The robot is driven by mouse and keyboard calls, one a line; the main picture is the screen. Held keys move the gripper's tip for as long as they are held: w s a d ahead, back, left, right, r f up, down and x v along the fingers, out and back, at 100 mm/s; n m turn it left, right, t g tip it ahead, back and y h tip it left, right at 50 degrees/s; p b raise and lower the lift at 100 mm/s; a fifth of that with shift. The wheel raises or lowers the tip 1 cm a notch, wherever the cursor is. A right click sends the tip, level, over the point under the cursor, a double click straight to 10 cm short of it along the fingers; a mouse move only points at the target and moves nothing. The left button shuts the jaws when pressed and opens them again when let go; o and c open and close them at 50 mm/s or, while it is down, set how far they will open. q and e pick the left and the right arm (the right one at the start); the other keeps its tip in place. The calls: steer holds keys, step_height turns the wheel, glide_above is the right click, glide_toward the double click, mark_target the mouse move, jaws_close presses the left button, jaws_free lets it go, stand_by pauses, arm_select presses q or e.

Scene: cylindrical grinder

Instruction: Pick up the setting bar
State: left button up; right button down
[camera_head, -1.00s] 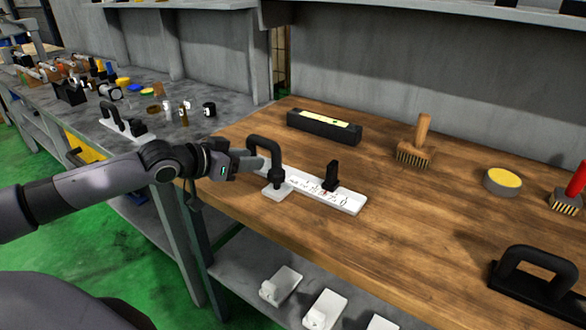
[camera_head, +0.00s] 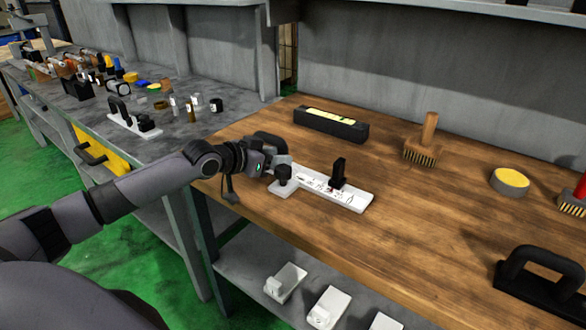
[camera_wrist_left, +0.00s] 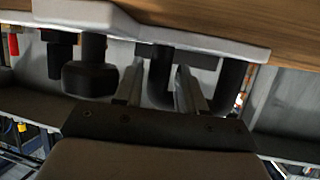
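The setting bar, which I take to be the long white marked plate (camera_head: 355,200), lies on the wooden table near its left front edge. It carries a black arched handle (camera_head: 268,137), a black knob and an upright black block (camera_head: 338,172). My left gripper (camera_head: 280,163) is at the handle and hides much of it. In the left wrist view the two fingers (camera_wrist_left: 158,82) stand apart, one on each side of a handle leg. Narrow gaps seem to show beside that leg, so I see no firm grip. The right gripper is not in view.
A black box with a yellow top (camera_head: 330,125), a brush (camera_head: 424,140) and a round yellow-topped tin (camera_head: 510,181) stand behind and right. Another black-handled piece (camera_head: 540,272) is at the right front. A similar white-based piece (camera_head: 135,124) is on the grey bench. The table's middle is clear.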

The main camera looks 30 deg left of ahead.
arm_select(q)
steer(key=shift+c, duration=0.3)
jaws_close()
steer(key=shift+r, duration=0.2)
